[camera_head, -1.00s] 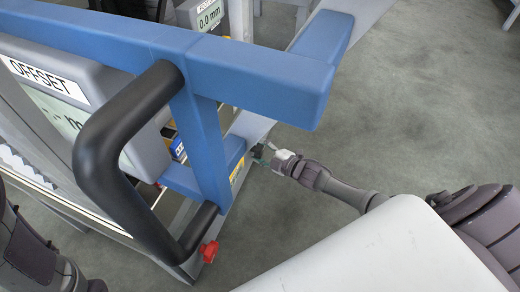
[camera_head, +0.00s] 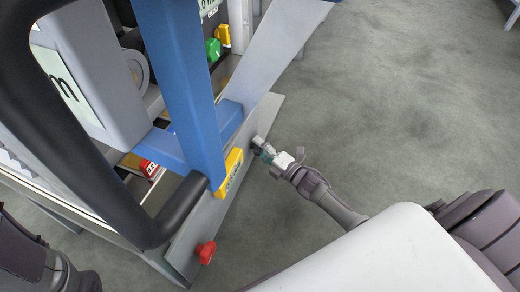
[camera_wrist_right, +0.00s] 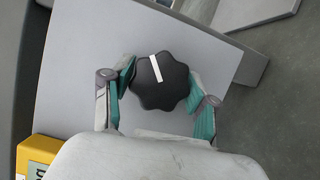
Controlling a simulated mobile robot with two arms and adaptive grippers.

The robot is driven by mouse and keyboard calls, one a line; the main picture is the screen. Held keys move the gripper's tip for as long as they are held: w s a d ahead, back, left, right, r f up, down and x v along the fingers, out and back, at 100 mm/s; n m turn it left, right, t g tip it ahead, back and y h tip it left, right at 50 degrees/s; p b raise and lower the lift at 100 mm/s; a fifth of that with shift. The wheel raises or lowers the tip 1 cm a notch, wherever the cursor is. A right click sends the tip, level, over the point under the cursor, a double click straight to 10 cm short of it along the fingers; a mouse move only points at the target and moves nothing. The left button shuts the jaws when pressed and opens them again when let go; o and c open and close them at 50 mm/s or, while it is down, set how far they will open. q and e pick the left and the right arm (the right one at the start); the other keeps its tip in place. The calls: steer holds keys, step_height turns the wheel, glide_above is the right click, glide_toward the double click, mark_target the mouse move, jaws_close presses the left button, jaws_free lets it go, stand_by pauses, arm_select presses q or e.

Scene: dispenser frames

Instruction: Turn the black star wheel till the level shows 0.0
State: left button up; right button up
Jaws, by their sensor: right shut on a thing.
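The black star wheel (camera_wrist_right: 160,82) sits on a flat grey plate (camera_wrist_right: 75,85) in the right wrist view, with a white line pointing up and slightly left. My right gripper (camera_wrist_right: 163,98) is shut on the wheel, with a teal-padded finger at each side. In the head view the right gripper (camera_head: 262,148) reaches the grey plate at the foot of the blue frame, and the wheel is mostly hidden. A display at the top edge (camera_head: 207,4) is cut off and its number cannot be read. My left gripper is not in view.
A blue post (camera_head: 190,80) and a black handle (camera_head: 75,150) stand to the left of my right gripper. A yellow label block (camera_head: 230,172) and a red knob (camera_head: 206,252) are close by on the frame. The floor to the right is free.

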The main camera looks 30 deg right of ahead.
steer(key=shift+a, duration=0.15)
steer(key=o, duration=1.1)
steer(key=shift+o, duration=0.2)
steer(key=v, duration=1.2)
steer(key=shift+f, duration=0.1)
